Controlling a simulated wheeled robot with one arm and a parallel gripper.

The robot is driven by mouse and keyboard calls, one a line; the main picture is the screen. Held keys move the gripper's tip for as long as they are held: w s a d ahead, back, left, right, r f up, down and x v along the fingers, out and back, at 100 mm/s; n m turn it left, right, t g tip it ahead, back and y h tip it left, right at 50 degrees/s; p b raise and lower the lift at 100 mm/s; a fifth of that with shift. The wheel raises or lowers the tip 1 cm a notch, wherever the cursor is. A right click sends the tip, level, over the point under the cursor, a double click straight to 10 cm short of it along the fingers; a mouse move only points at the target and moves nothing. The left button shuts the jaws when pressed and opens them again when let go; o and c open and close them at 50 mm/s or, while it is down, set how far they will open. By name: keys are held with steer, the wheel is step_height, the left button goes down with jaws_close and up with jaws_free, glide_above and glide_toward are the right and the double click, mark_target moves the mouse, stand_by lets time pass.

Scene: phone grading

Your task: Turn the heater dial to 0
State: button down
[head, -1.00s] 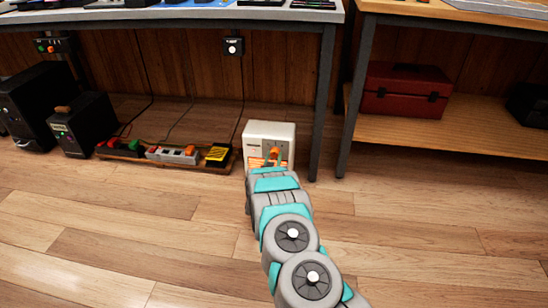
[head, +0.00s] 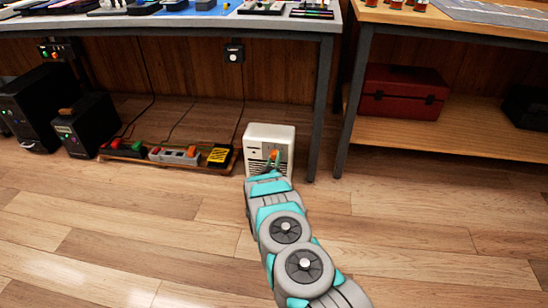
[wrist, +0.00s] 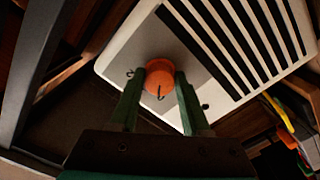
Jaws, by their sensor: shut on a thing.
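The heater (head: 257,134) is a white box with a dark-slatted grille, standing on the floor under the workbench. Its orange round dial (wrist: 160,76) sits on a grey panel beside the slats in the wrist view; a bit of it shows in the head view (head: 275,154). My gripper (wrist: 158,92) is shut on the dial, with one green finger on each side. Small dark marks show around the dial; I cannot read them. The grille shows no orange glow. In the head view my arm hides the heater's lower front.
A power strip board (head: 165,155) with several colored plugs lies left of the heater. Black boxes (head: 85,124) stand farther left. A bench leg (head: 322,110) is close on the right. A red toolbox (head: 402,92) sits on a low shelf. The front floor is clear.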

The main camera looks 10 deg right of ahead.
steer(key=shift+r+n, duration=0.1)
steer(key=shift+n, duration=0.4)
steer(key=shift+c, duration=1.8)
jaws_free()
steer(key=shift+s+a, duration=0.15)
steer(key=shift+s, duration=0.3)
steer(key=v, duration=0.6)
steer(key=shift+s+p, duration=0.4)
